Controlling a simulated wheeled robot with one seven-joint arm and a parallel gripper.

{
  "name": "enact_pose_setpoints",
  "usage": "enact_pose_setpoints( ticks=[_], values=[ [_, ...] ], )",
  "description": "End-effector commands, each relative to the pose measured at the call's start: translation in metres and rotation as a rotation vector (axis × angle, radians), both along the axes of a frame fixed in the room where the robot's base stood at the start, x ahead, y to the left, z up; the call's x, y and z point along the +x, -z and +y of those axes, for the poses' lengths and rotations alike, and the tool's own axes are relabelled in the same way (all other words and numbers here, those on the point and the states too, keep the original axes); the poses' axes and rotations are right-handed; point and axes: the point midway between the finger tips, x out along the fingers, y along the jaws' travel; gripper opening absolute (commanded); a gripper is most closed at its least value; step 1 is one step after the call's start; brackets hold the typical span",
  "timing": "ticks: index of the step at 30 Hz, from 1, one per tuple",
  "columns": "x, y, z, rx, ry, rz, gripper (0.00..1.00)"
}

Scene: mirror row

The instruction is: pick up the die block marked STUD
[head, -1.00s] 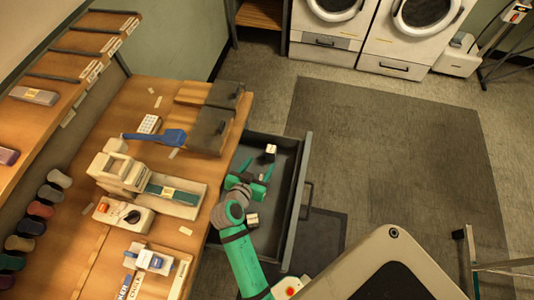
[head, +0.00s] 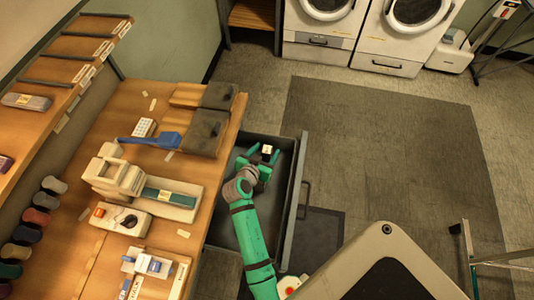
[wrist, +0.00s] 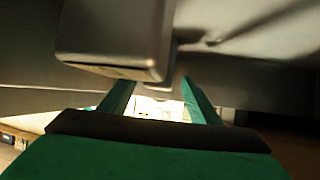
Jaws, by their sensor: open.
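A small block (head: 266,150) with a pale top and dark side sits in the open grey drawer. Its marking is too small to read, so I cannot tell if it is STUD. My gripper (head: 262,157) is open in the drawer, its green fingers around or just beside this block. In the wrist view the two green fingers (wrist: 160,100) stand apart with a bright gap between them. A large dark grey box-like shape (wrist: 110,40) is very close above them, and I cannot tell what it is.
The drawer (head: 289,210) is pulled out from the wooden bench (head: 165,95); its walls surround my gripper. Dark grey boxes (head: 205,130) and a pale machine (head: 120,170) stand on the bench beside it. Open floor (head: 390,150) lies to the right.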

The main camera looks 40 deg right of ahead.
Motion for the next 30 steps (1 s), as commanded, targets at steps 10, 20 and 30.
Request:
enact_pose_setpoints(
  ticks=[10, 20, 30],
  values=[
    [0.0053, 0.0062, -0.0096, 0.0, -0.001, 0.0, 0.57],
    [0.0055, 0.0056, -0.0094, -0.001, -0.001, 0.0, 0.03],
    [0.0056, 0.0006, -0.0094, -0.002, -0.001, -0.001, 0.03]
  ],
)
